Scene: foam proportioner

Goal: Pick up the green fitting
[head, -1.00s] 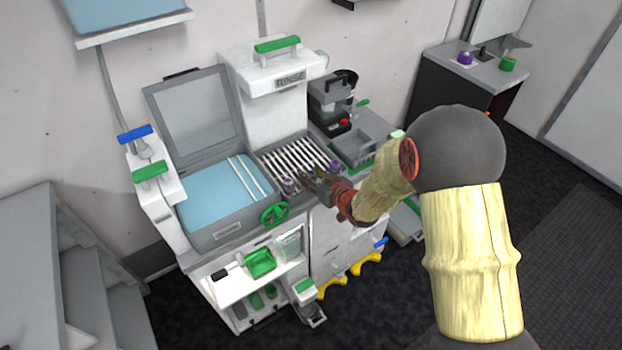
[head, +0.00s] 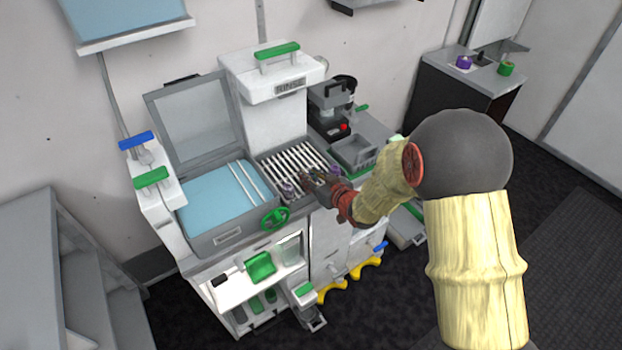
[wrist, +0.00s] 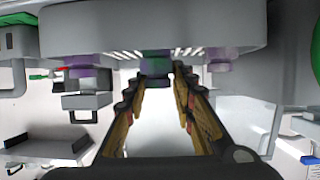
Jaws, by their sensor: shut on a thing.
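The green fitting (wrist: 156,57) shows in the wrist view as a short green piece with a darker part under it, just below the edge of a light grey rack. My gripper (wrist: 156,82) has a stepped, dark and tan finger on either side of it and is shut on it. In the head view my gripper (head: 310,180) is at the front of the slatted rack (head: 290,157) and hides the green fitting. A purple fitting (head: 288,188) is left of my gripper and another (head: 334,168) is right of it; they flank the green one in the wrist view.
A grey tray (head: 354,151) is at right. A far bench holds another green piece (head: 506,68).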

